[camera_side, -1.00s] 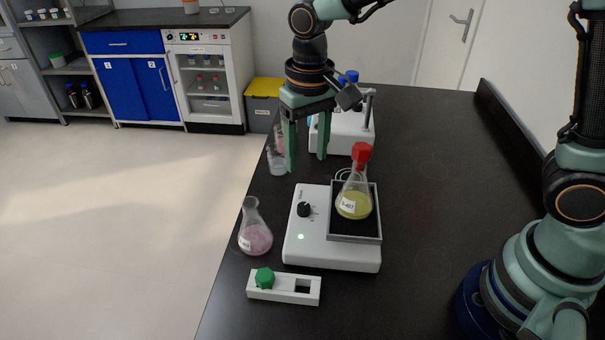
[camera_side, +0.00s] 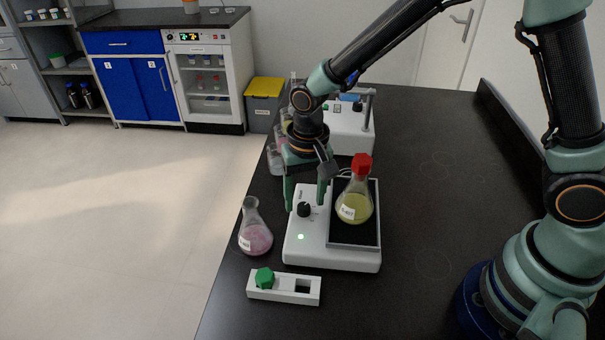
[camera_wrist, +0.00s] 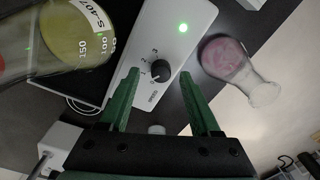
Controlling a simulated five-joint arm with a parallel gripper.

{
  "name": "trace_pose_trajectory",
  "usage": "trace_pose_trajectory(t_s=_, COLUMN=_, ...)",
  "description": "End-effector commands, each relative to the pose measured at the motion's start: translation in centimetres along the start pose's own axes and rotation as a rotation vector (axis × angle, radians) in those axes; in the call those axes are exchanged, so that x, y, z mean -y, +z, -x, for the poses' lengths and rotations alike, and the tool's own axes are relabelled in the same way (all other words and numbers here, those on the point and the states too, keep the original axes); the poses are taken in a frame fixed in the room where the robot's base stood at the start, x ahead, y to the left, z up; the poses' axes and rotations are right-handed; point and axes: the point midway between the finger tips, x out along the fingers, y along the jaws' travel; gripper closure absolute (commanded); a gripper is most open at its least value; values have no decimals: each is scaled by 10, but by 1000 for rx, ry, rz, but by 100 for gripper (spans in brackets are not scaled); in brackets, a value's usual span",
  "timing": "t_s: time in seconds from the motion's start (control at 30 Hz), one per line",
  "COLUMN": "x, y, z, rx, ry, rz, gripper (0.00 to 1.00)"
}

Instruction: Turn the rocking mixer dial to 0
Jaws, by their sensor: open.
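The rocking mixer (camera_side: 316,252) is a white box with a lit green light and a black platform on its right. Its black dial (camera_side: 304,209) is on the left part of the top; in the wrist view the dial (camera_wrist: 160,70) has small numbers around it. My gripper (camera_side: 305,203) is open and empty, its green fingers pointing down around the dial's area. In the wrist view the dial shows between and just beyond the fingertips (camera_wrist: 160,73); I see no contact. A flask of yellow liquid with a red cap (camera_side: 355,207) stands on the platform.
A flask of pink liquid (camera_side: 255,238) stands left of the mixer. A white holder with a green cap (camera_side: 264,279) lies in front. Another white device (camera_side: 345,132) stands behind. The black bench (camera_side: 440,200) is clear to the right.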

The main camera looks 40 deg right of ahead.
Motion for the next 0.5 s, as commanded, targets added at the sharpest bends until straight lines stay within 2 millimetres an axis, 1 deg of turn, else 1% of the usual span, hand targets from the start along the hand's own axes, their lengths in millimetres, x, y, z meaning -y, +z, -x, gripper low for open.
trace_pose_trajectory(t_s=0.03, x=0, y=0, z=-5, rx=1, ry=1, rz=0, gripper=36)
trace_pose_trajectory(t_s=0.13, x=0, y=0, z=-10, rx=0, ry=0, rz=0, gripper=36)
trace_pose_trajectory(t_s=0.43, x=0, y=0, z=-12, rx=-1, ry=-1, rz=1, gripper=36)
trace_pose_trajectory(t_s=0.47, x=0, y=0, z=-12, rx=-1, ry=-1, rz=1, gripper=44)
trace_pose_trajectory(t_s=0.5, x=0, y=0, z=-12, rx=-1, ry=-1, rz=1, gripper=59)
